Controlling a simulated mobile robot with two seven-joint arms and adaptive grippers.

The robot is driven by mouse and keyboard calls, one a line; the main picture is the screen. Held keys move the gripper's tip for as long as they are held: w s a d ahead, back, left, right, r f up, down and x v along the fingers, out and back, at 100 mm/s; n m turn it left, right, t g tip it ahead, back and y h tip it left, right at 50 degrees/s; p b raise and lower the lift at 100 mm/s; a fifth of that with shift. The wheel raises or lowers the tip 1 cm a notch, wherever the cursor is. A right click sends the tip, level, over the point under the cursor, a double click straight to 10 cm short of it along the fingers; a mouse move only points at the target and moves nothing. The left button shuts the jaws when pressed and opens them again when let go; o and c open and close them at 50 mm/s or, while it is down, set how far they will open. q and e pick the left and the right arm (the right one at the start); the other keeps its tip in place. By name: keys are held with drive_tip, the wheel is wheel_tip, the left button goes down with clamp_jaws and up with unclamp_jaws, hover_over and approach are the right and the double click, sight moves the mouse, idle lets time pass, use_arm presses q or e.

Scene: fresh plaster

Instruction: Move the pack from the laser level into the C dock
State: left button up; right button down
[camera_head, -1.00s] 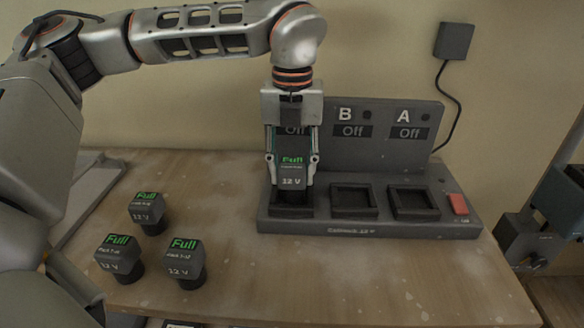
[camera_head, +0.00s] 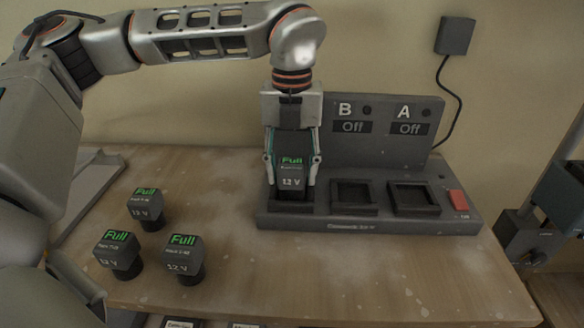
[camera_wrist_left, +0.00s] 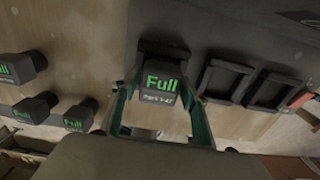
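My left gripper (camera_head: 292,165) has its fingers on both sides of a dark pack (camera_head: 291,172) with a green "Full" and "12 V" on it. The pack is upright at the leftmost dock (camera_head: 272,207) of the grey charger. My gripper hides the sign over this dock; the other two are marked B and A. In the left wrist view the same pack (camera_wrist_left: 162,88) sits between the fingers (camera_wrist_left: 160,125). I cannot tell if it is fully seated. My right gripper is not in view. No laser level can be made out for certain.
Docks B (camera_head: 354,197) and A (camera_head: 413,199) are empty, with displays reading "Off". A red switch (camera_head: 458,200) is at the charger's right end. Three other "Full" packs (camera_head: 146,207) (camera_head: 118,252) (camera_head: 184,256) stand at the left. A blue-grey device (camera_head: 560,205) is at the right edge.

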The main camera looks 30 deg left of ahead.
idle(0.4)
use_arm(q)
drive_tip(key=shift+r+p, duration=0.6)
drive_tip(key=shift+r, duration=0.2)
drive_tip(key=shift+r+p, duration=0.95)
drive_tip(key=shift+r, duration=0.25)
drive_tip(key=shift+r+p, duration=1.35)
drive_tip(key=shift+r, duration=0.35)
drive_tip(key=shift+r+p, duration=1.5)
drive_tip(key=shift+r, duration=0.35)
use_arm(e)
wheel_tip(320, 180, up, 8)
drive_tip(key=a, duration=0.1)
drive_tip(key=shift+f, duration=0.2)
use_arm(q)
drive_tip(key=shift+f, duration=0.1)
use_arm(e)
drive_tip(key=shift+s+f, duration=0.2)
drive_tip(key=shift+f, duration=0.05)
use_arm(q)
drive_tip(key=shift+s, duration=0.1)
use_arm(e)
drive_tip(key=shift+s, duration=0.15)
